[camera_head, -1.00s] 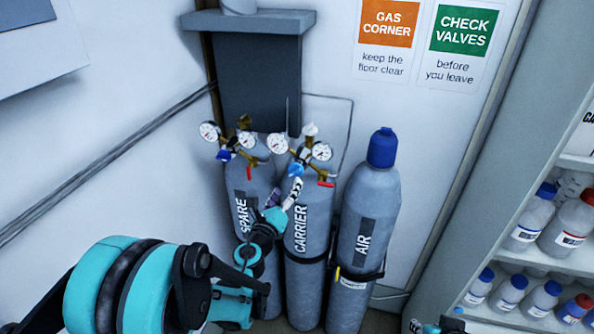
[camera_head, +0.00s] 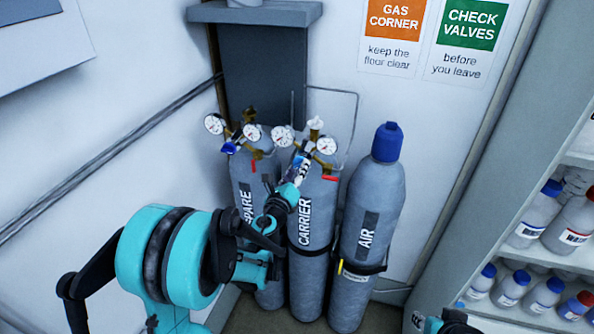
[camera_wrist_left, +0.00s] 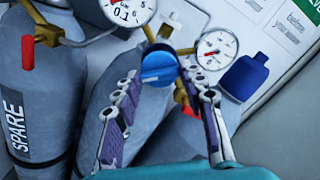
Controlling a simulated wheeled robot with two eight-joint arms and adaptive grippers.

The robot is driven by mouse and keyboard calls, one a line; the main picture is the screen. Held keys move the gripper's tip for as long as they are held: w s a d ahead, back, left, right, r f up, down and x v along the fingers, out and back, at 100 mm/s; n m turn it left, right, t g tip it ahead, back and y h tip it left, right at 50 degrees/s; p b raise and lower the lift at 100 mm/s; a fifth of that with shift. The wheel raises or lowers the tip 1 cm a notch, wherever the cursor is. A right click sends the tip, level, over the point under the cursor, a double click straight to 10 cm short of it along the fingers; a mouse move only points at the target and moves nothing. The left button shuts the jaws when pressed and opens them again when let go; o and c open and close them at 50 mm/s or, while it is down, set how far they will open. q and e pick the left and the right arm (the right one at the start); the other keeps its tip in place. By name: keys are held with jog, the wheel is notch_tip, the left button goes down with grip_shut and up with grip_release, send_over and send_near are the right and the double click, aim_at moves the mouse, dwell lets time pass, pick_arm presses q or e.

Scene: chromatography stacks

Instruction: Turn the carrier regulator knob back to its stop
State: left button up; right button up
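The carrier cylinder (camera_head: 305,255) stands in the middle of three grey cylinders, with a brass regulator and two gauges on top. Its blue regulator knob (camera_wrist_left: 160,68) shows clearly in the left wrist view; in the head view my gripper mostly hides it. My left gripper (camera_head: 299,168) is at this regulator from the front. In the left wrist view the left gripper (camera_wrist_left: 165,92) is open, its two purple-padded fingers apart. The knob lies just beyond the fingertips, between them in the picture; I see no finger closed on it. My right gripper's fingers do not show.
The spare cylinder (camera_head: 246,180) with its own regulator stands close on the left. The air cylinder (camera_head: 372,205) with a blue cap is on the right. Red-handled valves (camera_wrist_left: 28,52) sit beside the regulators. A shelf of bottles (camera_head: 535,220) is at the right.

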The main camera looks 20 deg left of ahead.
pick_arm(q)
jog(key=shift+n, duration=0.3)
jog(key=shift+f+n+b, duration=0.15)
jog(key=shift+n+b, duration=0.7)
jog(key=shift+n, duration=0.05)
jog(key=n+b, duration=0.1)
jog(key=n, duration=0.2)
jog(key=shift+b, duration=0.4)
jog(key=n+b, duration=0.1)
jog(key=n, duration=0.3)
jog(key=shift+b, duration=0.3)
jog(key=shift+n+b, duration=2.15)
jog(key=shift+n, duration=7.05)
jog(key=o, duration=1.2)
jog(key=shift+c, duration=0.2)
